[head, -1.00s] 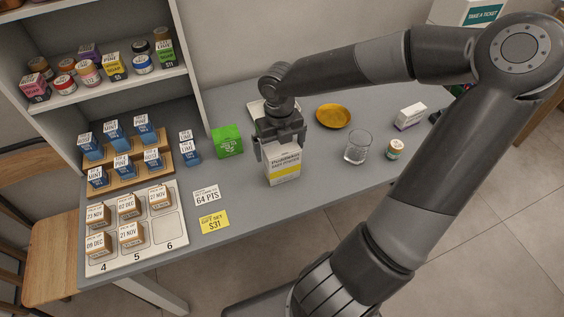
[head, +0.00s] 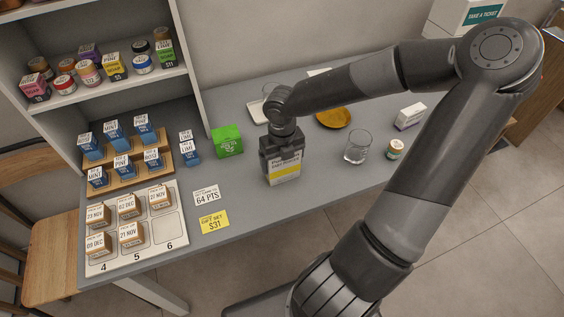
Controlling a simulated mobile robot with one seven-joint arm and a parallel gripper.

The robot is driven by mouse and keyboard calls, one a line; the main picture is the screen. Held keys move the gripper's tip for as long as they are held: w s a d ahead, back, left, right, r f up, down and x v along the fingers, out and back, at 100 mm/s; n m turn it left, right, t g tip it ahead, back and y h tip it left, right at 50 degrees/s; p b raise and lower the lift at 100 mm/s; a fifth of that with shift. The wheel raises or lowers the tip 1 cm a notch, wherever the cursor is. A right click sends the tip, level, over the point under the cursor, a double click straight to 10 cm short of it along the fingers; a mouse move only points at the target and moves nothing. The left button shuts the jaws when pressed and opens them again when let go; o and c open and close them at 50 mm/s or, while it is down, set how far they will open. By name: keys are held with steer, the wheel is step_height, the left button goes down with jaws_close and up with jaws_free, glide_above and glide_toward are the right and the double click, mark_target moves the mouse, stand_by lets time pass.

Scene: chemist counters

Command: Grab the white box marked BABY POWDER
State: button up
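A white box with a yellow band (head: 284,177) stands upright on the grey counter, near its front edge. Its upper half is covered by my gripper, so only part of its label shows. My gripper (head: 282,160) points down over the box, with its fingers around the box's upper part. I cannot tell whether the fingers press on it. Another white box, with a purple band, (head: 410,116) lies farther right on the counter; its lettering is too small to read.
A green box (head: 228,141) stands left of my gripper. A drinking glass (head: 357,147), a small jar (head: 395,149) and an orange dish (head: 333,116) are to the right. A white card (head: 207,195) and yellow card (head: 213,221) lie at front left, beside a numbered tray (head: 172,229).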

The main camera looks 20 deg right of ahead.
steer(key=c, duration=0.5)
steer(key=shift+r, duration=0.15)
